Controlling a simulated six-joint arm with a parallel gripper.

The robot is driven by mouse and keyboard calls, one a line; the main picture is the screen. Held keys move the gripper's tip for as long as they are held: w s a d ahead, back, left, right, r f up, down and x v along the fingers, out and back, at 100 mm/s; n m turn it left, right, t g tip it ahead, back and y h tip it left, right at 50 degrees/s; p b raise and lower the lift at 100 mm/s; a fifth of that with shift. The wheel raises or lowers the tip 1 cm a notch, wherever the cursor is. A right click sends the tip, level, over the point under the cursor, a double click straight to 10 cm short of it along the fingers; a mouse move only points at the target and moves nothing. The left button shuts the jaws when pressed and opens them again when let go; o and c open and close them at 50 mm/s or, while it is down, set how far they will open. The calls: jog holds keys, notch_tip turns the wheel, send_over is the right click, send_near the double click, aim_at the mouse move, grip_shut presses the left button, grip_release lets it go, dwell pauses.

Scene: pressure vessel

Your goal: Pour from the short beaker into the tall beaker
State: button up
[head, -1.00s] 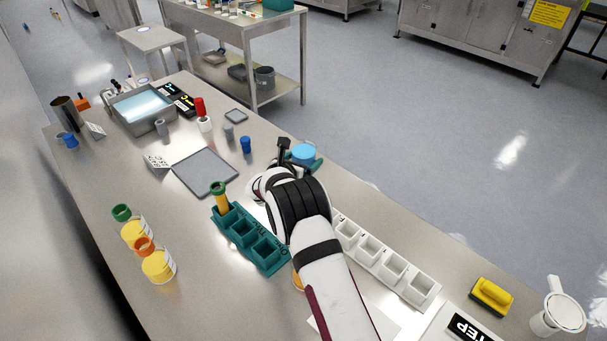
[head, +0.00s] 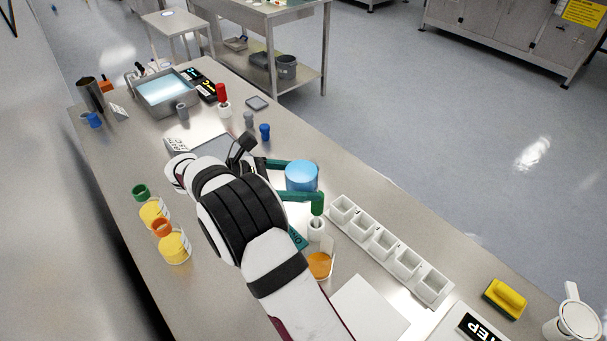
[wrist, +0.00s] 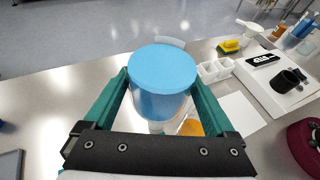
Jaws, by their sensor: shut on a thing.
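The blue-filled beaker (head: 301,177), which I take to be the short one, is held between the teal fingers of my gripper (head: 303,182), above the table. In the wrist view this beaker (wrist: 162,88) fills the middle, close to upright, its blue surface near the rim. A clear glass vessel with orange liquid (head: 319,265) stands on the table in front of the held beaker, partly hidden by my arm. It may be the tall beaker; its height is hard to judge. Its orange liquid (wrist: 190,127) also shows below the right finger in the wrist view.
A row of white compartments (head: 385,245) runs to the right. A white sheet (head: 366,306) lies in front, with a yellow sponge (head: 504,298) to the right.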

jog(key=s+m+t, duration=0.1)
jog(key=s+d+r+m+y, duration=0.1)
jog(key=shift+s+r+m+t, duration=0.1)
jog(key=shift+r+m+t, duration=0.05)
jog(key=shift+m+t, duration=0.25)
jog(key=shift+s+d+f+m+t+y, duration=0.2)
jog(key=shift+s+d+f+m+t, duration=0.15)
jog(key=shift+s+m, duration=0.2)
jog(key=shift+s+d+f+m+t+y, duration=0.2)
jog(key=shift+s+f+m+t, duration=0.25)
jog(key=shift+m, duration=0.1)
dwell(4.2)
jog(key=shift+w+a+r+n+g+h, duration=0.15)
jog(key=shift+w+a+r+n+g, duration=0.2)
jog(key=shift+w+n, duration=0.2)
jog(key=shift+w+a+r+n+g+h, duration=0.2)
jog(key=shift+w+r+n+g, duration=0.25)
jog(key=shift+w, duration=0.15)
jog(key=w+n+g, duration=0.1)
jog(key=w+a+f+n+g+h, duration=0.1)
jog(key=shift+f+n, duration=0.25)
jog(key=shift+n, duration=0.15)
jog(key=shift+r, duration=1.55)
